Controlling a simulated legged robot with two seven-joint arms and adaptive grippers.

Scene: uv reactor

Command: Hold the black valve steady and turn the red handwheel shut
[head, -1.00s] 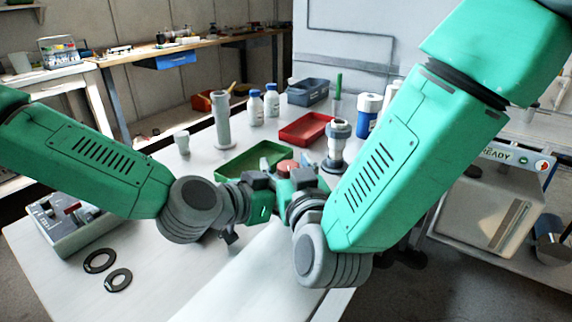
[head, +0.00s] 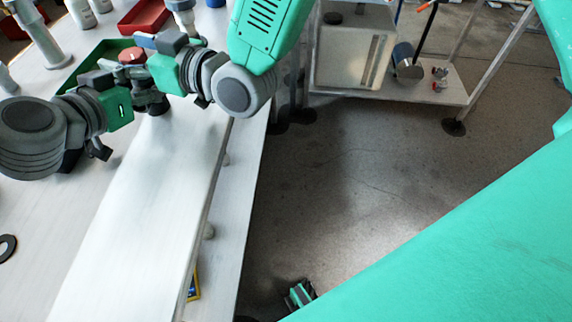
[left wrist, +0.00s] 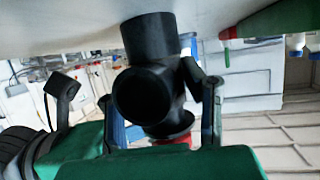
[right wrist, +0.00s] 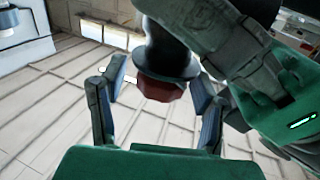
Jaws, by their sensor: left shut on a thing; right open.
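The black valve (head: 152,98) is at the work table, partly hidden behind my grippers. It fills the middle of the left wrist view (left wrist: 145,90). My left gripper (head: 126,82) is shut on the black valve, with a finger on each side of its body. The red handwheel (head: 131,55) sits on top of the valve and also shows in the right wrist view (right wrist: 158,88). My right gripper (head: 148,50) is open, its two fingers on either side of the handwheel. In the right wrist view, gaps show between the fingers and the handwheel.
A green tray (head: 85,68) lies just behind the grippers, and a red tray (head: 145,15) lies farther back. A pale board-like surface (head: 140,190) runs along the table's front. A cart (head: 425,92) stands beyond open floor on the right.

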